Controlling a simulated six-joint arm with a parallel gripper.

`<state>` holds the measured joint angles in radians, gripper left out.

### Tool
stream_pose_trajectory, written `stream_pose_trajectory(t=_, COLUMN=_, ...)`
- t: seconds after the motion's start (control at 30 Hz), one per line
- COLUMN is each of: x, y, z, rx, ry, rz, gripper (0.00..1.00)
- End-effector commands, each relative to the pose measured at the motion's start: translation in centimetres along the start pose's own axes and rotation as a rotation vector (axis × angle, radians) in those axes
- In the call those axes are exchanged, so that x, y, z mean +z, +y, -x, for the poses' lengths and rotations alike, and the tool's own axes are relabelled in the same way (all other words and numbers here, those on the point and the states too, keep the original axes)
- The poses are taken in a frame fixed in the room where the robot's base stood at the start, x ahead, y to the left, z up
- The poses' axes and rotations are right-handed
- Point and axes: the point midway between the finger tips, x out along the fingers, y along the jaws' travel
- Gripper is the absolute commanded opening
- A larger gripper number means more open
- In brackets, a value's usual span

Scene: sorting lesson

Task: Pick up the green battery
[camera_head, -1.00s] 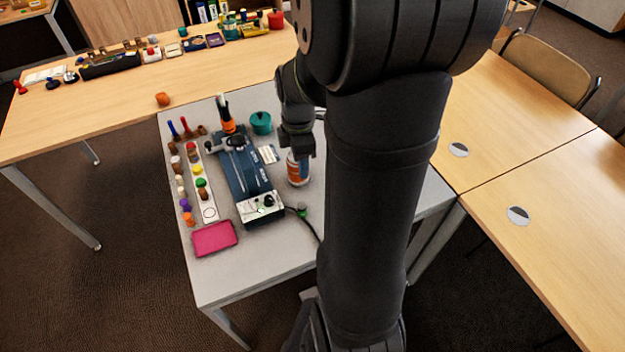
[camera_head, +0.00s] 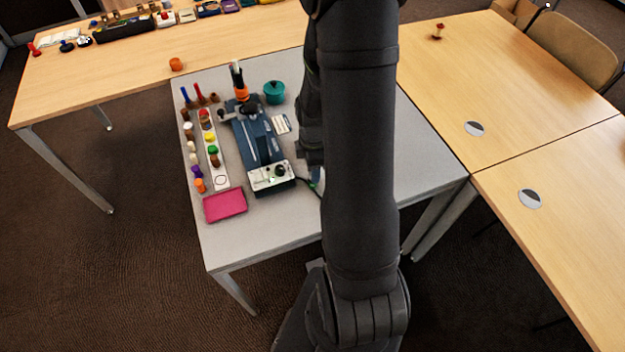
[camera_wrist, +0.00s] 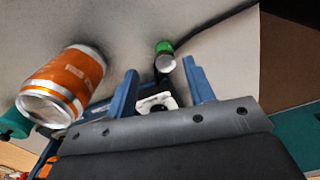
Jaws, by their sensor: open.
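The green battery (camera_wrist: 163,48), a small green cylinder with a silver end, lies on the grey table in the wrist view. It shows just beyond my gripper (camera_wrist: 160,67), roughly in line with the gap between the two blue fingers. The fingers are apart with nothing held. In the head view, a bit of green (camera_head: 315,184) shows beside my arm, low and right of the blue machine; the rest is hidden. My gripper in the head view (camera_head: 312,165) is mostly covered by my own arm.
An orange can (camera_wrist: 65,82) lies left of the fingers in the wrist view. A black cable (camera_wrist: 215,27) runs near the battery. The blue machine (camera_head: 252,135), pink tray (camera_head: 225,205) and teal pot (camera_head: 274,92) stand on the grey table, whose front is clear.

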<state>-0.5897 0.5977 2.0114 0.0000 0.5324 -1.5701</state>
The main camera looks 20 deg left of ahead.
Motion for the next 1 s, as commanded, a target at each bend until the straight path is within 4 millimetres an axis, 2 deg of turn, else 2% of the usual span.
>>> stream_pose_trajectory(t=0.17, x=-0.1, y=-0.2, z=-1.1, rx=-0.003, ry=0.0, rz=0.0, gripper=0.49)
stream_pose_trajectory(t=0.3, x=-0.3, y=-0.7, z=-3.0, rx=-0.005, ry=0.0, rz=0.0, gripper=0.49)
stream_pose_trajectory(t=0.5, x=-0.3, y=-0.7, z=-4.9, rx=-0.002, ry=0.0, rz=0.0, gripper=0.49)
stream_pose_trajectory(t=0.83, x=-0.3, y=-0.6, z=-5.3, rx=0.0, ry=0.0, rz=0.0, gripper=0.49)
stream_pose_trajectory(t=1.0, x=-0.3, y=-0.6, z=-5.3, rx=0.0, ry=0.0, rz=0.0, gripper=0.15)
